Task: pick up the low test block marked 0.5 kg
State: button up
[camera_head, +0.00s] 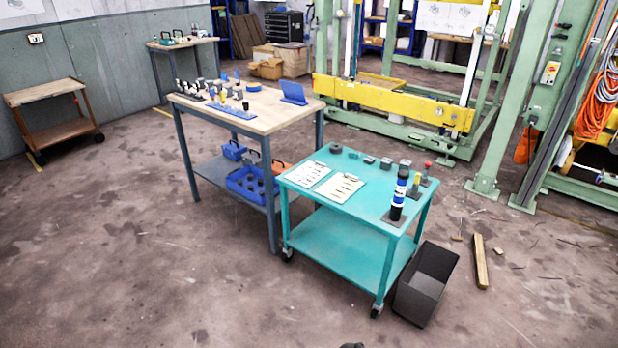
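Several small grey blocks stand in a row along the back edge of the teal cart (345,260). They include a dark rounded piece (336,149) at the left end, a low flat block (369,160), a larger block (386,163) and a block at the right (405,165). Any markings are too small to read, so I cannot tell which one is marked 0.5 kg. My gripper is not recognisable in this view. A small dark shape shows at the bottom edge, and I cannot tell what it is.
On the cart are two paper sheets (341,187), a blue-and-black bottle (399,195) and a red-topped piece (427,168). A dark bin (426,284) stands at the cart's right. A wood-topped workbench (300,112) stands behind it. A timber piece (480,262) lies right. The front floor is clear.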

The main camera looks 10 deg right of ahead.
aim_at(369, 160)
jog(key=i, duration=1)
